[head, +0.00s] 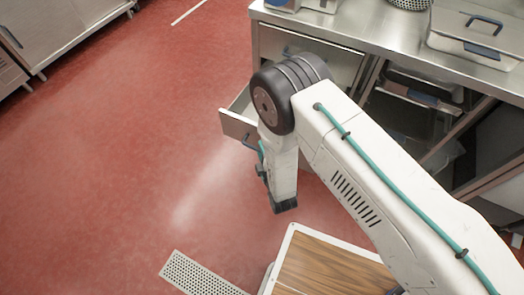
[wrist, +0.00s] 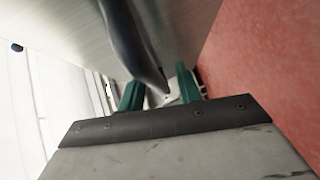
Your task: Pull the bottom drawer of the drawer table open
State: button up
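The drawer table (head: 345,28) stands at the upper right in the head view. Its upper drawer (head: 325,62) is closed. The bottom drawer (head: 236,124) stands partly out, and my arm hides much of it. Its blue handle (head: 249,143) shows on the front, and shows dark and blurred in the wrist view (wrist: 138,45). My gripper (wrist: 160,90) is at this handle, with the handle's lower end between its teal fingers. The fingers are apart, with a gap visible between them. In the head view my wrist hides most of the fingers.
A metal box with a lid (head: 478,38) and other metal ware stand on the tabletop. Dark trays (head: 412,100) sit on the open shelf at right. Steel cabinets (head: 45,35) stand at upper left. The red floor (head: 120,150) is clear left of the drawer.

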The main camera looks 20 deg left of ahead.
jog(key=v, duration=0.7)
jog(key=shift+s+d, duration=0.25)
jog(key=shift+s, duration=0.05)
jog(key=shift+r, duration=0.1)
jog(key=s+d+f+m+g+h, duration=0.4)
jog(key=d+f+m+g+h, duration=0.1)
jog(key=f+m+g+h, duration=0.15)
jog(key=w+d+r+m+g+h, duration=0.1)
jog(key=d+r+m+g+h, duration=0.3)
jog(key=r, duration=0.6)
jog(key=d+r+m+g+y, duration=0.1)
jog(key=d+r+m, duration=0.1)
jog(key=d+r, duration=0.6)
jog(key=w+d+r+m+g+h, duration=0.1)
jog(key=d+r+m+g+h, duration=0.2)
jog(key=r, duration=0.9)
jog(key=s+d+r+m+t+y, duration=0.1)
jog(key=s+d+r+m, duration=0.3)
jog(key=d+r, duration=0.7)
jog(key=s+d+r+m+t, duration=0.2)
jog(key=s+d+r+m, duration=0.3)
jog(key=d+r, duration=0.6)
notch_tip(320, 180, up, 4)
jog(key=shift+s+r+y, duration=0.15)
jog(key=shift+s+y, duration=0.2)
jog(key=shift+s, duration=0.85)
